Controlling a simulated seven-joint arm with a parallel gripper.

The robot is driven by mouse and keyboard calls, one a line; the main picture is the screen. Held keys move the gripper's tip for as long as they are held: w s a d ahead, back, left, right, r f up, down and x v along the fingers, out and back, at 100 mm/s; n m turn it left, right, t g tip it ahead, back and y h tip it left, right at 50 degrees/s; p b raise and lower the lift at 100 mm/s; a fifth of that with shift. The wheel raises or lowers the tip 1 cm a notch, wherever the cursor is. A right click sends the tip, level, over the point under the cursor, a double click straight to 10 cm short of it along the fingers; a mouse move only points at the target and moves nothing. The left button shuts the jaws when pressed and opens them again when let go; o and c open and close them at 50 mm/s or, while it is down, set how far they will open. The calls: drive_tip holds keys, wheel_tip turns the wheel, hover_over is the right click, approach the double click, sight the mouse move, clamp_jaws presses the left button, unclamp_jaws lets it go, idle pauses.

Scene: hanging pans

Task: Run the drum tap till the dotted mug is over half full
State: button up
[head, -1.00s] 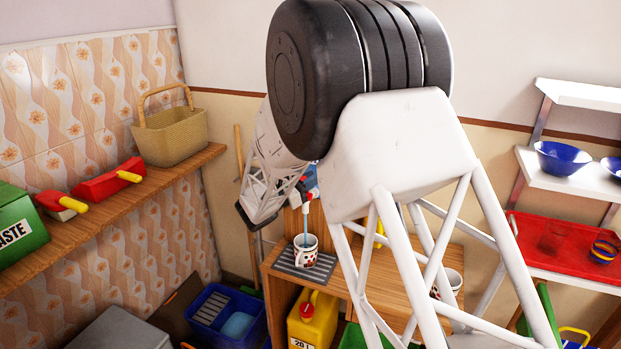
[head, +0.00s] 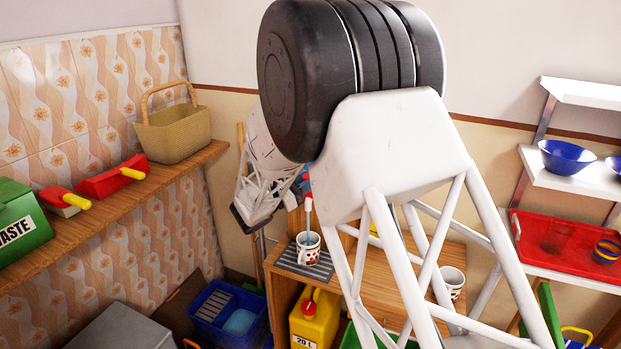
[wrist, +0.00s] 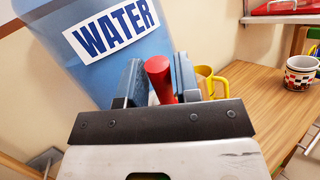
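The dotted mug (head: 309,250), white with dark red spots, stands upright on a grey slatted mat on the wooden cabinet. A thin blue stream comes down into it under the tap; its water level cannot be made out. In the wrist view the blue drum (wrist: 110,45) with a "WATER" label fills the upper left. In the head view my arm hides most of the drum and gripper.
A second patterned mug (wrist: 301,72) stands at the right of the cabinet top, and a yellow mug (wrist: 212,80) is just beyond my right finger. A yellow can (head: 315,318) is below. A red tray (head: 570,245) lies on the right-hand shelf.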

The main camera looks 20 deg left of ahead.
drive_tip(key=shift+v, duration=2.6)
drive_tip(key=shift+c, duration=0.4)
drive_tip(key=shift+r, duration=0.1)
clamp_jaws()
drive_tip(key=s+a+r+m+g+y, duration=0.2)
drive_tip(key=s+r+m+g+y, duration=0.1)
drive_tip(key=m, duration=0.7)
drive_tip(key=s+a+r+m+g+y, duration=0.2)
drive_tip(key=r+m+g+y, duration=0.3)
drive_tip(key=m, duration=0.6)
drive_tip(key=shift+s+a+g+y, duration=0.35)
drive_tip(key=shift+s+g+y, duration=0.2)
drive_tip(key=shift+y, duration=0.25)
